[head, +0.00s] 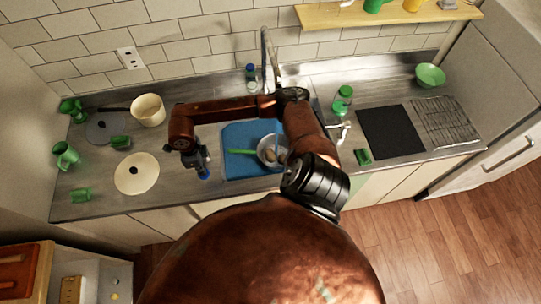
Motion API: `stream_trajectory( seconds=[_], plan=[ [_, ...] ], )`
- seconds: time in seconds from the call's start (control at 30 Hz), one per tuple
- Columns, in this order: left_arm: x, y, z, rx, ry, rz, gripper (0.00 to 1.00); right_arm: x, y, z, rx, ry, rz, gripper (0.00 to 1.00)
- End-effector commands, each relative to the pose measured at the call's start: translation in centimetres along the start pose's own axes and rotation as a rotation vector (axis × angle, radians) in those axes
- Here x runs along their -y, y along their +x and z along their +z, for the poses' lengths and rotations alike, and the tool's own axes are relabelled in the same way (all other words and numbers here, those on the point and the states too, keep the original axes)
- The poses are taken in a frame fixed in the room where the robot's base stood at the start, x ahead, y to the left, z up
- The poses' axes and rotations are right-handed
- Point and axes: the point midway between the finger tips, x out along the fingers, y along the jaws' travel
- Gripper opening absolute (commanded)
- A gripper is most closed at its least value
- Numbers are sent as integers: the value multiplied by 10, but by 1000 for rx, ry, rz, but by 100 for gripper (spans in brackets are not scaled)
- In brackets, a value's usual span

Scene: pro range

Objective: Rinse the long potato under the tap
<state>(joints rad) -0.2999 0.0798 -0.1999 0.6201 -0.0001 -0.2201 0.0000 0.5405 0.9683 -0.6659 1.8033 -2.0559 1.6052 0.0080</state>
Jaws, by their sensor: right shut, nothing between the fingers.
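A tall metal tap (266,50) stands behind the sink. The blue sink basin (237,168) is partly hidden by my right arm. A pale round bowl or pan (262,147), with a green handle-like strip (241,151) beside it, sits in the basin. Small brownish lumps (271,155) in it look like potatoes; I cannot tell which is long. A thin blue streak beside them may be water. My right gripper (204,173) is shut and empty, pointing down over the counter just left of the basin. My left gripper is not in view.
Left on the counter are a cream pot (148,110), a cream lid (137,174) and several green cups. Right are a green bottle (343,99), a green sponge-like block (363,156), a black board (390,132), a wire rack (444,121) and a green bowl (430,75).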

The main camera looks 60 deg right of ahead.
Motion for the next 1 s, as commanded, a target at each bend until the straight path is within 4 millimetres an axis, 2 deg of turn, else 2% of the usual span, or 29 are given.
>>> stream_trajectory(
  seconds=[0.17, 0.83, 1.0],
  plan=[
    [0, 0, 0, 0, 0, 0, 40, 1, 0, -1, -2, 2, 9, 0],
    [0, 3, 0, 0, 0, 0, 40, 0, -25, 0, -2, 1, 238, 0],
    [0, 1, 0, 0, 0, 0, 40, 0, -28, 0, -2, -1, 234, 0]
  ],
)
